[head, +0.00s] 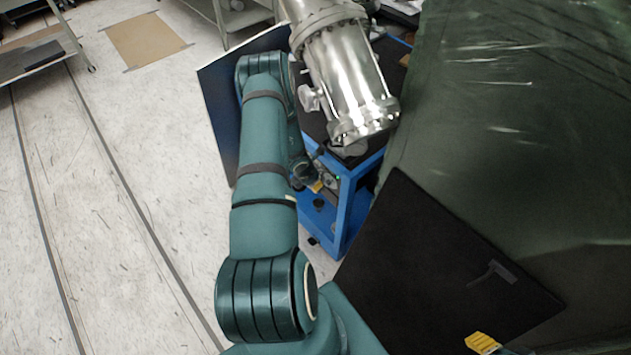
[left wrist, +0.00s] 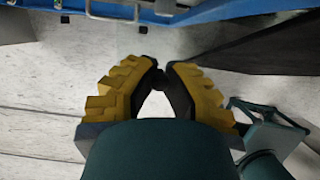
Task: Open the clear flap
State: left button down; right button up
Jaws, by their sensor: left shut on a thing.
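A glossy see-through plastic sheet (head: 500,110), which looks like the clear flap, hangs over a dark green background at the right of the head view. My left gripper (head: 316,186) is beside the blue-framed cart, left of the sheet and partly hidden by my arm. In the left wrist view its yellow-backed fingers (left wrist: 164,72) come nearly together at their dark tips. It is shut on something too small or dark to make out. My right gripper (head: 486,343) shows only partly at the bottom right, in front of the black panel; its jaw opening is unclear.
A blue-framed cart (head: 352,205) stands under a large steel vacuum vessel (head: 345,75). A black panel (head: 430,265) stands at the lower right, against the sheet. A metal shelf (head: 35,55) is at the far left.

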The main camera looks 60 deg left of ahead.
dwell(0.4)
pick_arm(q)
jog(key=c, duration=0.9)
grip_release()
jog(key=v, duration=1.2)
